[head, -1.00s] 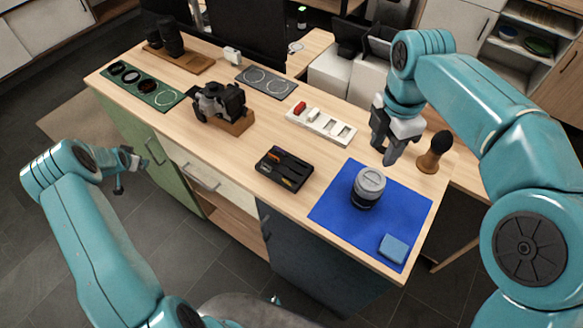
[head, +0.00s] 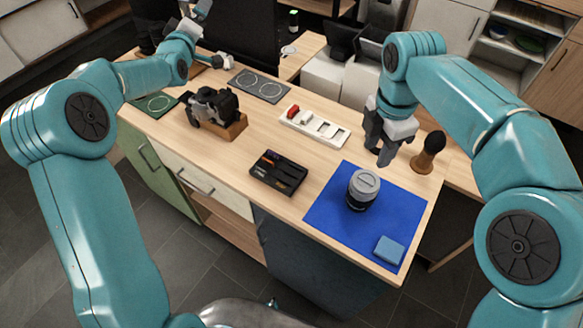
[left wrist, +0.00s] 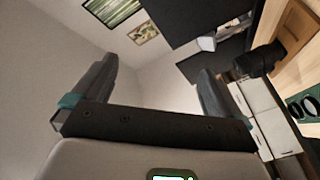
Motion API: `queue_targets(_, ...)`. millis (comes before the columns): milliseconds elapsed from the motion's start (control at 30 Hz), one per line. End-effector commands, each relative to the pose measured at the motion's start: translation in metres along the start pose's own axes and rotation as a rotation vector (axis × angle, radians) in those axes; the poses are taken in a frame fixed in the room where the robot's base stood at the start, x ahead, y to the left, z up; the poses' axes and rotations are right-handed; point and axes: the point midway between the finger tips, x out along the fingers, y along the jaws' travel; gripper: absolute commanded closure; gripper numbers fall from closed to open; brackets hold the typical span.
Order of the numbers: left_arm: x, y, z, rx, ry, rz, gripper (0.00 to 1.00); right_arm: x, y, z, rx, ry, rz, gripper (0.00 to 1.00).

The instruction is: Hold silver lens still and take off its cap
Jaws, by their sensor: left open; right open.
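The silver lens (head: 361,194) stands upright on the blue mat (head: 325,212) at the table's right end. Its body has dark bands, and a grey cap (head: 365,180) with a raised bar covers its top. My right gripper (head: 379,155) points down, open and empty, just behind the lens and apart from it. My left gripper (head: 200,10) is raised over the far left of the table, far from the lens. In the left wrist view its two fingers (left wrist: 155,80) are spread with nothing between them.
A blue cloth block (head: 389,250) lies on the mat. A brush with a wooden handle (head: 427,155) stands to the right. A black tool tray (head: 278,172), a white slotted tray (head: 315,126) and a camera on a wooden block (head: 213,110) stand further left.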

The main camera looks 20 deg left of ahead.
Motion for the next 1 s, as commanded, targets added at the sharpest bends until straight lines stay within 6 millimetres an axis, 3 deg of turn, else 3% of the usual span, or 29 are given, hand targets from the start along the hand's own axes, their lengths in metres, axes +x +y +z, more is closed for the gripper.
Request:
queue_targets(33,-0.004,0.032,0.005,-0.096,0.001,0.057,0.00,0.000,0.000,0.000,0.000,0.000,0.000,0.57)
queue_targets(167,-0.019,0.099,0.020,-0.325,-0.024,0.192,0.00,0.000,0.000,0.000,0.000,0.000,0.000,0.57)
queue_targets(200,-0.026,0.112,0.034,-0.324,-0.062,0.235,0.00,0.000,0.000,0.000,0.000,0.000,0.000,0.57)
queue_targets(367,-0.050,0.104,0.103,0.039,-0.246,0.349,0.00,0.000,0.000,0.000,0.000,0.000,0.000,0.57)
queue_targets(467,-0.076,0.097,0.152,0.262,-0.379,0.457,0.00,0.000,0.000,0.000,0.000,0.000,0.000,0.57)
queue_targets(567,-0.113,0.086,0.201,0.472,-0.519,0.596,0.00,0.000,0.000,0.000,0.000,0.000,0.000,0.57)
queue_targets(700,-0.178,0.066,0.261,0.711,-0.706,0.831,0.00,0.000,0.000,0.000,0.000,0.000,0.000,0.57)
queue_targets(833,-0.236,0.047,0.295,0.855,-0.837,1.047,0.00,0.000,0.000,0.000,0.000,0.000,0.000,0.57)
queue_targets(1000,-0.289,0.029,0.315,0.944,-0.936,1.246,0.00,0.000,0.000,0.000,0.000,0.000,0.000,0.57)
